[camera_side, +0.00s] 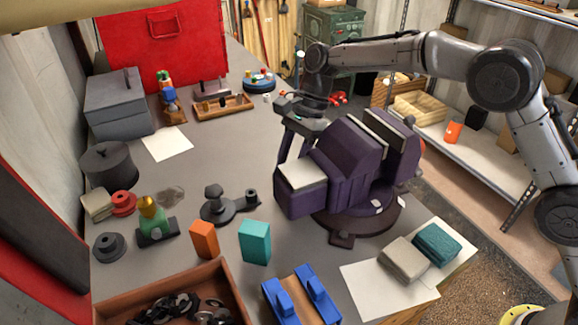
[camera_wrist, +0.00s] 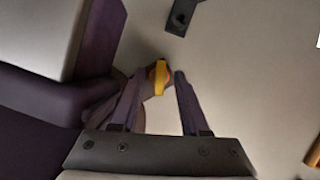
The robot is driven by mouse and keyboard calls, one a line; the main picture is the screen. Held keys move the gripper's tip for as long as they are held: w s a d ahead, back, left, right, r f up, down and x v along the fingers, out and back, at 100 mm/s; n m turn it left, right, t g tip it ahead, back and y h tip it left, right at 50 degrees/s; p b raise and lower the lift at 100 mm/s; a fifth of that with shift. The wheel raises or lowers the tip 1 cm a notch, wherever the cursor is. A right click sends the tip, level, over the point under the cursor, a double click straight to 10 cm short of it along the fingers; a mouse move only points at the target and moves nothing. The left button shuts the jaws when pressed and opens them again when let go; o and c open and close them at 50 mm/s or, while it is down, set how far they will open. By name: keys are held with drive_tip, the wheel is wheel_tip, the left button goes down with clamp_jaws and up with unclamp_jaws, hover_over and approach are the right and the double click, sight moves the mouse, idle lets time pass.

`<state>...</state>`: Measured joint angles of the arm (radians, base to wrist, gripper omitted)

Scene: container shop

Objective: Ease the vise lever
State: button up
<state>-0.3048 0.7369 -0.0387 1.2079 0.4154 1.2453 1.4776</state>
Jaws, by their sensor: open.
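The purple vise (camera_side: 345,160) with pale jaw faces stands on a dark round base on the grey bench. Its purple body also fills the left of the wrist view (camera_wrist: 98,40). My gripper (camera_side: 292,160) points down close against the vise's far left side. In the wrist view, my gripper (camera_wrist: 160,76) is open, its two dark fingers spread apart. A small yellow and orange piece (camera_wrist: 160,78) shows between the fingertips; I cannot tell whether it is part of the vise lever or whether a finger touches it. The lever is not clearly visible in the side view.
Grey and teal blocks (camera_side: 437,244) lie on white paper right of the vise. An orange block (camera_side: 204,240), a teal block (camera_side: 254,242) and blue jaw pieces (camera_side: 302,296) stand in front. A dark bracket (camera_wrist: 181,15) lies beyond my fingers. Bench left of the vise is partly clear.

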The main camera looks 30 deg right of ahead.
clamp_jaws()
drive_tip(key=shift+n, duration=0.3)
drive_tip(key=n+g, duration=0.1)
drive_tip(key=n, duration=0.1)
drive_tip(key=n+h, duration=0.1)
drive_tip(key=n, duration=0.2)
drive_tip(key=shift+w+a+g, duration=0.15)
drive_tip(key=shift+w+g, duration=0.05)
drive_tip(key=shift+g, duration=0.2)
drive_tip(key=shift+n+g+h, duration=0.3)
drive_tip(key=shift+n+h, duration=0.15)
drive_tip(key=shift+n, duration=0.85)
drive_tip(key=shift+n+g+h, duration=0.3)
drive_tip(key=shift+n+h, duration=0.15)
drive_tip(key=shift+n, duration=0.85)
unclamp_jaws()
